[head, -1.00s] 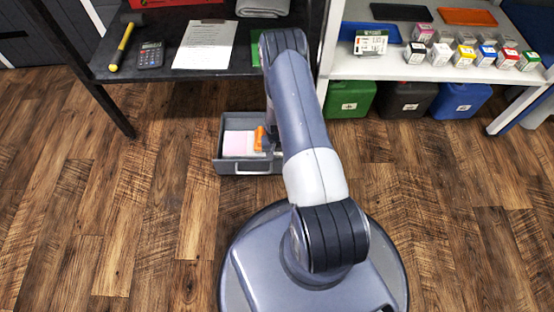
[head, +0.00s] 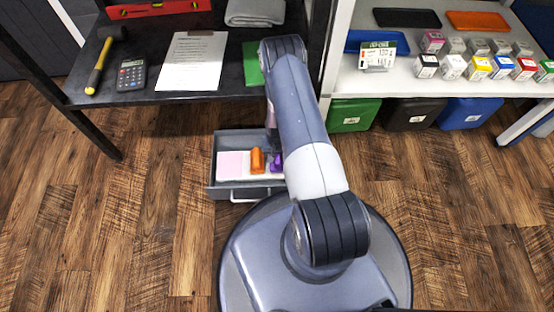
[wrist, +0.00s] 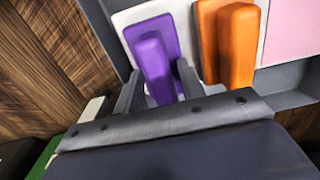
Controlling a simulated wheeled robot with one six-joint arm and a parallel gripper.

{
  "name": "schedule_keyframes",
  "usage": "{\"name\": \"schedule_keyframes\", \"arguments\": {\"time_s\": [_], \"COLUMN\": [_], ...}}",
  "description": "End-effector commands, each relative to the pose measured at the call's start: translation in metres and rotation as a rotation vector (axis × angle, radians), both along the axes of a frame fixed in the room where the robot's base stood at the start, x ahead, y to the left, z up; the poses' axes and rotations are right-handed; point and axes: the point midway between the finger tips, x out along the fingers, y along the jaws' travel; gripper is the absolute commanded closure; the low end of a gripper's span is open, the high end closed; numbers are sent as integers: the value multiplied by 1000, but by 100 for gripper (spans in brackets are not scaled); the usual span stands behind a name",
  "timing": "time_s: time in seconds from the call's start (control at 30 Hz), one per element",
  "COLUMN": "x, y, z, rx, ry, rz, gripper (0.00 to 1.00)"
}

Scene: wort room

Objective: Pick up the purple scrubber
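The purple scrubber (wrist: 155,60) lies in the open grey drawer, beside an orange scrubber (wrist: 228,45). In the head view only part of the purple scrubber (head: 276,161) shows, left of my arm, with the orange one (head: 257,161) to its left. In the wrist view my gripper (wrist: 159,72) is open, with one finger on each side of the near end of the purple scrubber. A gap shows on both sides, and I cannot tell how deep the fingers reach. My gripper is hidden behind the arm in the head view.
The grey drawer (head: 222,193) also holds a pink pad (head: 231,165) on a white liner. Its walls stand close to the gripper. A white shelf (head: 400,84) and bins stand right. Floor at left is clear.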

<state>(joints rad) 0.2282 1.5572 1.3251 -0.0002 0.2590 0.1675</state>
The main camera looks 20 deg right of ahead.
Motion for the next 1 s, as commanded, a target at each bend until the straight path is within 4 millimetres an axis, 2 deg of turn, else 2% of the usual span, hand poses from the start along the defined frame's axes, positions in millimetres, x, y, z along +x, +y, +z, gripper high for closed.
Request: {"name": "schedule_keyframes", "arguments": {"time_s": [0.07,0.43,0.67,0.77,0.87,1.0], "x": [0,0,0,0,1,1], "y": [0,0,0,0,0,0], "z": [0,0,1,7,23,53], "rx": [0,0,0,0,0,-1], "ry": [0,0,0,-1,-1,-3], "rz": [0,0,0,0,0,0], "gripper": [69,99,100,100,100,100]}}
